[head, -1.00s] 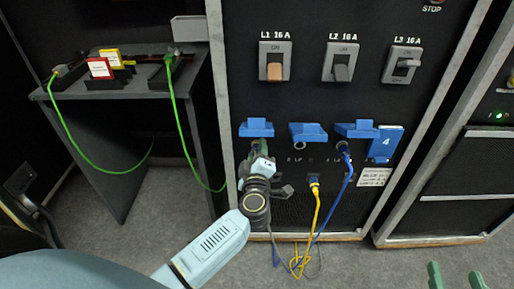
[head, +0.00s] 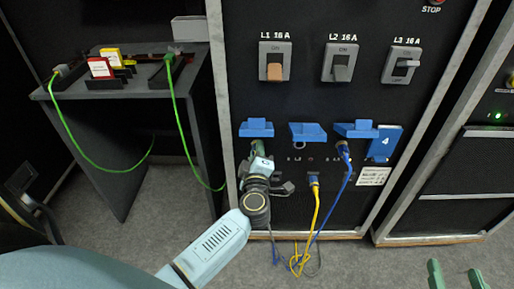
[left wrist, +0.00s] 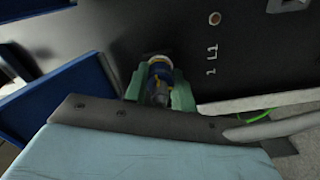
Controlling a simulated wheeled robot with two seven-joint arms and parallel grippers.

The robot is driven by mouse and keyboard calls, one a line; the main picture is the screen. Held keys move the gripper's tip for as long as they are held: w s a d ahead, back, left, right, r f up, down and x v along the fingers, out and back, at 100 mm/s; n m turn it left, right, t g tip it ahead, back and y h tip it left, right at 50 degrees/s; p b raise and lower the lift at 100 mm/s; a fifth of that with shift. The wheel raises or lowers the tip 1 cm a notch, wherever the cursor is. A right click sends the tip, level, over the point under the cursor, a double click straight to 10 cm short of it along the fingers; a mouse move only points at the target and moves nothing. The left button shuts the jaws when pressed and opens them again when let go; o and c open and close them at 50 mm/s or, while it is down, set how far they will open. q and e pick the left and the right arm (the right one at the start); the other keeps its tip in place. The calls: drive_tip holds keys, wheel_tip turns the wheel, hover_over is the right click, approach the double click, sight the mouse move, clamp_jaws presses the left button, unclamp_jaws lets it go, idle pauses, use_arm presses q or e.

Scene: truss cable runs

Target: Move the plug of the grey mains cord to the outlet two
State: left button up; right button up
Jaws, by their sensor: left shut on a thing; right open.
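My left gripper (head: 259,150) is at the panel, just under the leftmost blue lid (head: 256,128). In the left wrist view its green fingers (left wrist: 160,92) are shut around a plug (left wrist: 159,75) with a blue ring and a greyish body, held against or close to the black panel. I cannot tell whether it is seated. A thin grey cord (head: 319,264) shows low by the panel; its path to the plug is hidden. The middle blue lid (head: 307,132) is raised over the second outlet, with no plug visible there. My right gripper (head: 456,277) is open and empty at the bottom right.
A blue cord's plug (head: 344,151) is under the right lid. A yellow cord's plug (head: 314,182) sits lower on the panel. Their cords (head: 300,262) tangle near the floor. Switches (head: 340,62) are above. A dark table (head: 118,88) with green cords stands left.

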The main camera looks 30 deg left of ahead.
use_arm(q)
drive_tip(key=shift+n, duration=0.8)
drive_tip(key=shift+n, duration=1.4)
drive_tip(key=shift+r+n+b, duration=0.1)
drive_tip(key=shift+n+b, duration=0.3)
drive_tip(key=shift+n, duration=1)
drive_tip(key=shift+n+b, duration=0.35)
drive_tip(key=shift+n, duration=0.75)
drive_tip(key=shift+a+n, duration=0.1)
drive_tip(key=shift+n, duration=0.2)
